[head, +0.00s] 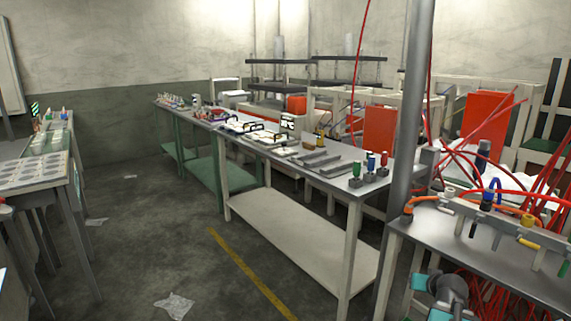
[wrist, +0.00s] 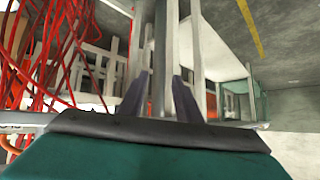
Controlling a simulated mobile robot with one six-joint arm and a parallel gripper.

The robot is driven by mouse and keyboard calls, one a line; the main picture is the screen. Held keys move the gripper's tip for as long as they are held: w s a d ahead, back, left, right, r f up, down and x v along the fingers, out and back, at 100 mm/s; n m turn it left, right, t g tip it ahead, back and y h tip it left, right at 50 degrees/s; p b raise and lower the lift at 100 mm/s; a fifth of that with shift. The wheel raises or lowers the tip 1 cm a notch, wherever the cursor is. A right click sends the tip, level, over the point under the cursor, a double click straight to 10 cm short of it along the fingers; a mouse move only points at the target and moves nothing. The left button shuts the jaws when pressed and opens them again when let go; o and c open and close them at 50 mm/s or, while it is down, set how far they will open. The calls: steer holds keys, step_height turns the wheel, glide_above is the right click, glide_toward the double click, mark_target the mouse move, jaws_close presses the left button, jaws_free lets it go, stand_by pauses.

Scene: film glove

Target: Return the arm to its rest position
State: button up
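My gripper (wrist: 160,92) shows in the wrist view as two dark fingers standing apart, with a dark bar and a teal body below them. The gap between the fingers holds nothing that I can make out; a grey post and pale frame parts show behind it. In the head view, teal and grey parts of my arm (head: 447,290) show at the lower right, in front of the grey table with red cables. The fingertips cannot be made out there.
A grey post (head: 411,120) stands beside the cable table (head: 480,262). Red cables (head: 490,290) hang near my arm, and also show at left in the wrist view (wrist: 50,50). A long workbench (head: 300,215) runs through the middle. Open floor (head: 190,245) lies left of it.

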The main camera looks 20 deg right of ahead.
steer(key=a+f+n+g+y+p, duration=0.1)
steer(key=a+f+n+g+y, duration=0.1)
steer(key=a+f, duration=0.8)
steer(key=a+f+n+g+y+p, duration=0.2)
steer(key=a+f, duration=0.4)
steer(key=a, duration=0.8)
steer(key=a+f+n+g+y+p, duration=0.1)
steer(key=a+f+g+y, duration=0.1)
steer(key=a+f, duration=0.85)
steer(key=s+a+f+n+g+p, duration=0.2)
steer(key=s+a+f+g, duration=0.35)
steer(key=s+a, duration=0.8)
steer(key=s+d+f+g+h, duration=0.1)
steer(key=s+f+g, duration=0.2)
steer(key=s, duration=1.1)
steer(key=shift+d+m+h, duration=0.15)
steer(key=shift+m+h, duration=0.15)
steer(key=shift+p, duration=0.3)
